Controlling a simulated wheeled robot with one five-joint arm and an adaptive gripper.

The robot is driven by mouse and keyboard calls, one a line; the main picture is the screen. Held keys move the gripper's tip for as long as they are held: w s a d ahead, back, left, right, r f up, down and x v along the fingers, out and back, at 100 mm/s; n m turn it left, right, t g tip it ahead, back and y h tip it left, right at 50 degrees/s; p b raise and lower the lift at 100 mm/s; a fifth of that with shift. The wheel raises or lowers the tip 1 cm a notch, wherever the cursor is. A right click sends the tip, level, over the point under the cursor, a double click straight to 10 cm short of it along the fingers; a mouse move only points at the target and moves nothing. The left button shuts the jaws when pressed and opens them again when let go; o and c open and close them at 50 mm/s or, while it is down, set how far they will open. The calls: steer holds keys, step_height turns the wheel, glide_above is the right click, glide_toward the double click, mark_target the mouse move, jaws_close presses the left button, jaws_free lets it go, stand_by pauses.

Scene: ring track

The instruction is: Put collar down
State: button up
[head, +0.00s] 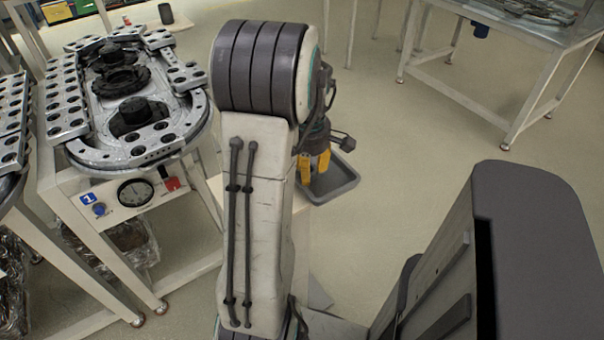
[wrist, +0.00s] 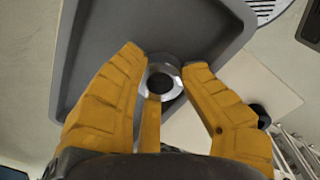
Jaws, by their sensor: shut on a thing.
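The collar (wrist: 171,99) is a small silver ring with a dark centre, between the yellow fingers in the wrist view. My gripper (wrist: 166,66) is shut on it. A grey tray (wrist: 203,30) with raised rims lies behind the collar and fingertips. In the head view my gripper (head: 314,167) points down at the tray (head: 338,188), and my arm partly covers both. The collar cannot be made out there. I cannot tell whether the collar touches the tray floor.
A workbench (head: 112,188) with a metal ring track (head: 157,148), dark round parts and a gauge stands at the left. A pale table (head: 500,75) stands at the back right. The floor (head: 420,150) between them is clear.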

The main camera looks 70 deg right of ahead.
steer(key=shift+a+f+b, duration=0.15)
steer(key=shift+a+f, duration=0.05)
steer(key=shift+f, duration=0.4)
steer(key=shift+a+f+b, duration=0.15)
steer(key=shift+a+f, duration=0.05)
steer(key=shift+f, duration=0.4)
steer(key=o, duration=1.2)
steer(key=shift+d, duration=0.15)
step_height(320, 180, up, 13)
steer(key=p, duration=0.3)
steer(key=shift+d+f, duration=0.15)
steer(key=shift+f, duration=0.05)
steer(key=shift+r+p, duration=0.3)
steer(key=shift+r, duration=0.25)
steer(key=shift+w, duration=0.1)
